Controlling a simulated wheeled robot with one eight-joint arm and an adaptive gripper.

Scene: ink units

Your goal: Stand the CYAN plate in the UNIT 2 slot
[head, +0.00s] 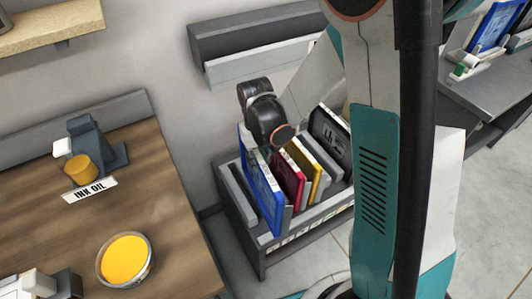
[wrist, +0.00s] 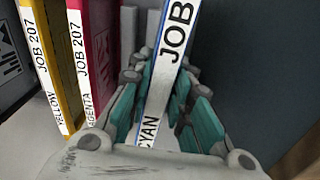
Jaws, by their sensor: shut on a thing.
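The CYAN plate (head: 262,192) is a blue panel standing near the left end of the grey rack (head: 240,222). I cannot tell whether its lower edge is clear of the rack. In the wrist view, its white spine (wrist: 163,75) reads "JOB" and "CYAN" and runs between the teal fingers of my gripper (wrist: 160,85), which is shut on it. In the head view my dark wrist hangs above the plate and the fingers are hidden. No UNIT 2 label is readable. A grey bench (head: 500,82) at upper right carries units, one with a blue plate (head: 493,25).
The magenta plate (head: 289,178) and yellow plate (head: 303,165) stand close to the right, and also show in the wrist view. A black plate (head: 332,133) stands farther right. A wooden table (head: 165,205) with a yellow ink tin (head: 125,260) lies left. My arm hides the right-centre.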

